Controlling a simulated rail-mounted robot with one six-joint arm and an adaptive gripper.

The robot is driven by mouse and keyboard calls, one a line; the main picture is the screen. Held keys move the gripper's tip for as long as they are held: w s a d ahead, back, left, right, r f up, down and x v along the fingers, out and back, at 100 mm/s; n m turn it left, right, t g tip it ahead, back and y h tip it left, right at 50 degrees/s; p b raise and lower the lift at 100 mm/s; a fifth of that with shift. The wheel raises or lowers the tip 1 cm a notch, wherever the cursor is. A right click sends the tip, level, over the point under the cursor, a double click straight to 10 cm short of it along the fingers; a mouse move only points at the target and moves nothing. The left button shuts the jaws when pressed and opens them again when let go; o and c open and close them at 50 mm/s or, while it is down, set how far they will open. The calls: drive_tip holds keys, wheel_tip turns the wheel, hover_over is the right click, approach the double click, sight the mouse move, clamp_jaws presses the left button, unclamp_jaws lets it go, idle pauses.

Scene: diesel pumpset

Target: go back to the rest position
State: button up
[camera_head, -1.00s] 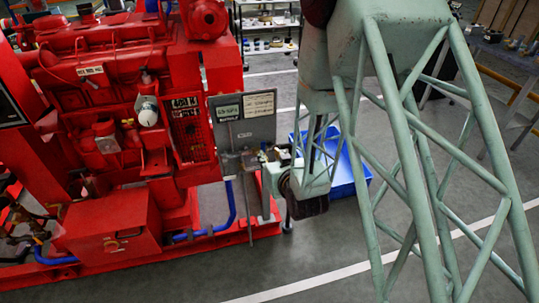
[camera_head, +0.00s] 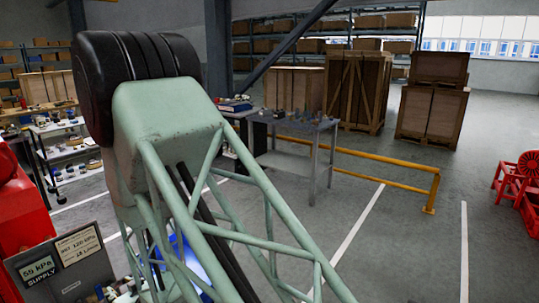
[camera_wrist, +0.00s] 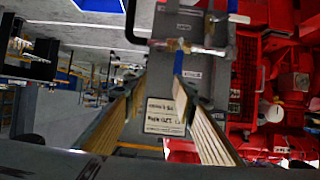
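My gripper (camera_wrist: 160,78) shows in the wrist view with its two ridged fingers apart. No object shows held between them. Beyond the fingers is a grey panel (camera_wrist: 152,95) with white labels, seen upside down, and a brass fitting (camera_wrist: 200,49) with a blue part near it. Whether the fingertips touch anything is hard to tell, but they look clear of the panel. In the head view my green lattice arm covers the middle left, and my gripper is hidden. The grey panel (camera_head: 38,289) shows there at lower left, with a label reading "55 kPa SUPPLY".
The red pumpset (camera_wrist: 275,75) fills the right of the wrist view. A blue bin (camera_head: 178,250) is partly behind my arm. A grey table (camera_head: 300,123), a yellow rail (camera_head: 385,165) and wooden crates (camera_head: 357,90) stand farther back. The floor at right is largely open.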

drive_tip(key=w+d+r+m+h, duration=0.1)
drive_tip(key=w+d+r, duration=0.25)
drive_tip(key=d, duration=0.35)
drive_tip(key=w+d+r+t+h+p, duration=0.1)
drive_tip(key=w+d+r+h, duration=0.15)
drive_tip(key=d+r, duration=0.4)
drive_tip(key=w+d+r+m+h, duration=0.1)
drive_tip(key=w+d+r, duration=0.25)
drive_tip(key=d, duration=0.55)
drive_tip(key=s+d+r+m+h+p, duration=0.15)
drive_tip(key=d+r, duration=0.35)
drive_tip(key=d, duration=0.7)
drive_tip(key=s+d+r+h, duration=0.15)
drive_tip(key=d+r, duration=0.35)
drive_tip(key=d, duration=0.8)
drive_tip(key=s+d+r+m+g+h+b, duration=0.1)
drive_tip(key=s+d+r+m+g+h, duration=0.3)
drive_tip(key=s+d, duration=0.7)
drive_tip(key=s+d+r+m+t+y+b, duration=0.15)
drive_tip(key=s+d+r, duration=0.35)
drive_tip(key=s+d, duration=0.6)
drive_tip(key=s+m+g+h, duration=0.1)
drive_tip(key=s+m, duration=0.1)
drive_tip(key=s, duration=1.1)
drive_tip(key=shift+s+d+r+g, duration=0.25)
drive_tip(key=shift+s+d+g, duration=0.05)
drive_tip(key=shift+g, duration=0.05)
